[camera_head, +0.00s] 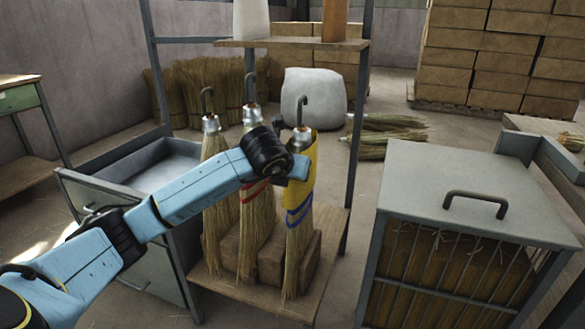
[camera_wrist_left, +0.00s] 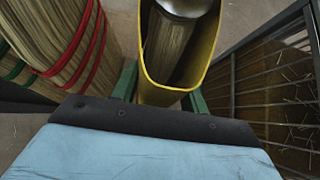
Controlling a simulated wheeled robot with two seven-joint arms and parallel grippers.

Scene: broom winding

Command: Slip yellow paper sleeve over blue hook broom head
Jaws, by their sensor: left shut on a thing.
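The broom with blue bands (camera_head: 298,218) hangs from a dark hook (camera_head: 301,108) at the right of a row of brooms, bristles down. The yellow paper sleeve (camera_head: 312,178) is around its upper head, above the blue bands. In the left wrist view the sleeve (camera_wrist_left: 166,96) is an open tube with the metal cap (camera_wrist_left: 183,7) and straw inside its mouth. My left gripper (camera_head: 303,168) is shut on the sleeve; its green fingers (camera_wrist_left: 160,92) lie at either side of it. The arm hides part of the broom. My right gripper is out of view.
A broom with red bands (camera_head: 253,205) stands close to the left, and another broom (camera_head: 214,180) beyond it. A grey cabinet with a handle (camera_head: 470,195) stands at the right. An open metal drawer (camera_head: 160,160) is at the left. Shelf posts (camera_head: 357,130) frame the brooms.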

